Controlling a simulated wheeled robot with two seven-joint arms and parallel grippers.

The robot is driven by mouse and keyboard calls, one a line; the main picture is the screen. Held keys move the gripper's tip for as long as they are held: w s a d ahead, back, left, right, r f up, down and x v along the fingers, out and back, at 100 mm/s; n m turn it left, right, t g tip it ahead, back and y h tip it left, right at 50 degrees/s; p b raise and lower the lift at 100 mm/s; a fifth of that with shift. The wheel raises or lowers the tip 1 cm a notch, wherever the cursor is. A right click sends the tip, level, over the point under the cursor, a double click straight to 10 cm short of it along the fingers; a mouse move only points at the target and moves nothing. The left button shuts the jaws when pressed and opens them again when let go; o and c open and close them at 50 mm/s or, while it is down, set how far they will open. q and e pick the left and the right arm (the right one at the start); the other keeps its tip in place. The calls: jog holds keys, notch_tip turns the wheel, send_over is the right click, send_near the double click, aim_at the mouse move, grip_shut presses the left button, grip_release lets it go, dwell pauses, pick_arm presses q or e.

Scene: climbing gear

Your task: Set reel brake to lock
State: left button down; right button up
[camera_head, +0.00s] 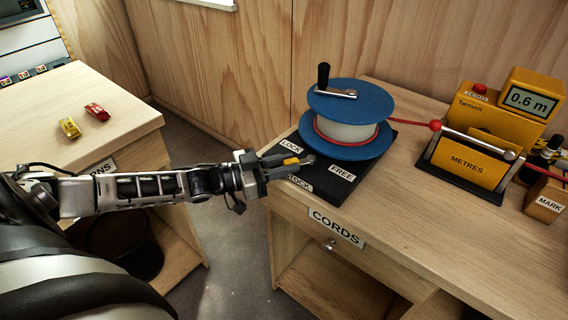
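The cord reel (345,118) has blue flanges, a white hub, some red cord and a black-knobbed crank on top. It stands on a black base plate (357,188). A LOCK label (291,146) lies at the plate's back left, and a FREE label (341,173) lies nearer the front right. Another label at the front edge is partly cut off. My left gripper (298,160) reaches over the plate's left part, between the labels. A small yellow piece (291,161) shows at its fingers, perhaps the brake lever's tip; the rest is hidden. Whether the fingers grip it is unclear. My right gripper is out of view.
Red cord runs right from the reel to a yellow METRES counter (467,162) with a display (531,98) reading 0.6 m. The crank knob (323,74) rises above the reel. The CORDS counter's front edge is just below the plate. Two small clips lie on the left cabinet (60,105).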

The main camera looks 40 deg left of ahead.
pick_arm(q)
jog(key=m+h+b, duration=0.1)
jog(key=b, duration=0.2)
jog(key=shift+w+a+f+g, duration=0.25)
jog(key=shift+a+f+g, duration=0.05)
jog(key=shift+g, duration=0.1)
jog(key=shift+w+a+m+g+h+b, duration=0.15)
jog(key=shift+m+g+h+b, duration=0.15)
jog(key=shift+b, duration=0.65)
jog(key=shift+w+a+r+m+g+h+b, duration=0.15)
jog(key=shift+m+g+h+b, duration=0.35)
jog(key=shift+g+h+b, duration=0.3)
jog(key=shift+r, duration=0.2)
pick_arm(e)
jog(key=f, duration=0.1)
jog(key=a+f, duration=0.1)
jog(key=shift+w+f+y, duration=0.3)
pick_arm(q)
jog(key=c, duration=1.2)
grip_release()
jog(key=shift+c, duration=0.2)
